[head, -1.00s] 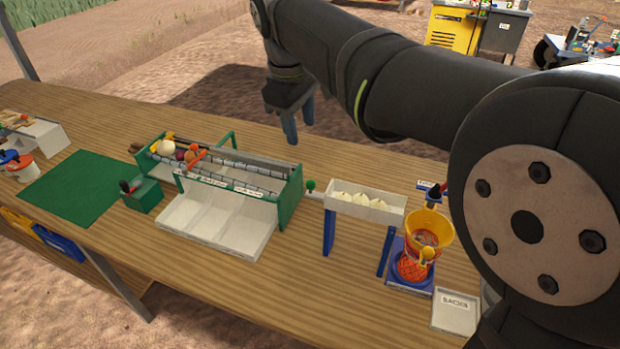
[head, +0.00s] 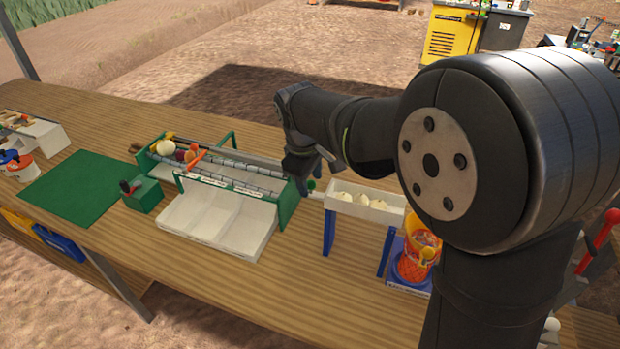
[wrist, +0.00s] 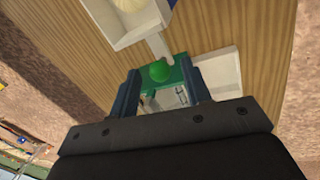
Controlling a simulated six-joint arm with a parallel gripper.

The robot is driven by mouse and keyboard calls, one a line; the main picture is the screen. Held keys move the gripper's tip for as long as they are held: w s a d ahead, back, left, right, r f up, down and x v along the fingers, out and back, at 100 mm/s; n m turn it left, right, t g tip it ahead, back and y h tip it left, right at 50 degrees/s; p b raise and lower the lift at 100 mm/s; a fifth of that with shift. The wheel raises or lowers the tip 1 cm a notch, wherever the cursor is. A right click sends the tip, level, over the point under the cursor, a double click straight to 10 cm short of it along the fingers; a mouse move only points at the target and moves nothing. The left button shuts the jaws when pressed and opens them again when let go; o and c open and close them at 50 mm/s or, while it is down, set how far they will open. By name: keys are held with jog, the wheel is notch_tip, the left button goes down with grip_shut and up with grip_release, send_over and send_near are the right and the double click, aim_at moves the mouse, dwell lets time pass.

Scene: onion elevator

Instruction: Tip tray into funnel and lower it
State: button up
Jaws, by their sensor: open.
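My gripper (head: 306,190) is low at that end, by the knob. The yellow and orange funnel (head: 424,238) stands right of the tray, partly hidden by my arm.
A green-framed roller sorter (head: 287,205) with white bins (head: 215,222) stands close on the left of the knob. A green box (head: 145,194) and green mat (head: 78,186) lie farther left. The table front is clear.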

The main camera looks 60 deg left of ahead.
jog(key=shift+f, duration=0.1)
grip_shut()
